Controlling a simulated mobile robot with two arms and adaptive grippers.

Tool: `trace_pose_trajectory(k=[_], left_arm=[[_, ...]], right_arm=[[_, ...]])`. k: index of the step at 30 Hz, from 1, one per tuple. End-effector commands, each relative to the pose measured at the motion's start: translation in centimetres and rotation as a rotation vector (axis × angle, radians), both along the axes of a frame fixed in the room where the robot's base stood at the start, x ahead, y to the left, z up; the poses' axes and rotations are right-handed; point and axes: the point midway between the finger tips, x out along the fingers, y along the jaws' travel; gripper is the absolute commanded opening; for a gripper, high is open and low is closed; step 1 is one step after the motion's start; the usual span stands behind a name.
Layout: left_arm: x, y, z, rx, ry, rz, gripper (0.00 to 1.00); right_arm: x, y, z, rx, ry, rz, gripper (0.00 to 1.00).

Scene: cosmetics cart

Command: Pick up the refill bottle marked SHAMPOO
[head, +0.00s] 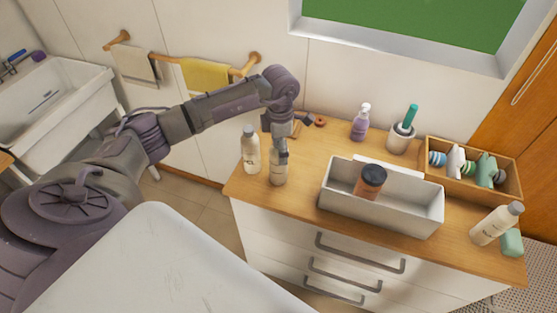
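Three pale refill-type bottles show in the head view, and their labels are too small to read. One bottle (250,156) with a grey cap stands upright at the left end of the cart top. A second bottle (278,173) stands just right of it. The third bottle (495,226), also grey-capped, is at the right front corner. My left gripper (283,150) points down at the top of the second bottle and covers its cap. Whether its fingers are closed on the bottle I cannot tell. My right gripper is out of view.
A white bin (384,215) holds a brown jar (370,182) with a dark lid. Behind are a purple pump bottle (360,124) and a cup (401,137) with a green-handled item. A wooden tray (512,181) of small items and a green block (512,243) are at right.

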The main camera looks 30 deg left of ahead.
Motion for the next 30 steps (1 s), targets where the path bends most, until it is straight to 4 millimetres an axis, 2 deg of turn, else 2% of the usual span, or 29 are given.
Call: trace_pose_trajectory(k=[2,3,18,27,30], left_arm=[[0.01,-0.01,-0.02,0.000,0.000,0.000,0.86],[0.01,-0.01,-0.01,0.000,0.000,0.000,0.83],[0.01,0.03,0.05,0.000,0.000,0.001,0.00],[0.07,0.03,0.20,-0.001,-0.002,0.001,0.00],[0.16,0.07,0.85,0.000,-0.004,0.002,0.00]], right_arm=[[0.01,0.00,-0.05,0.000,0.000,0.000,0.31],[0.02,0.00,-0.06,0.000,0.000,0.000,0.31],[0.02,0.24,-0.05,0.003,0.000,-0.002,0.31],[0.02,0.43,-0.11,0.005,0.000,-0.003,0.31],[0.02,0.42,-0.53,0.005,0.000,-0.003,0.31]])
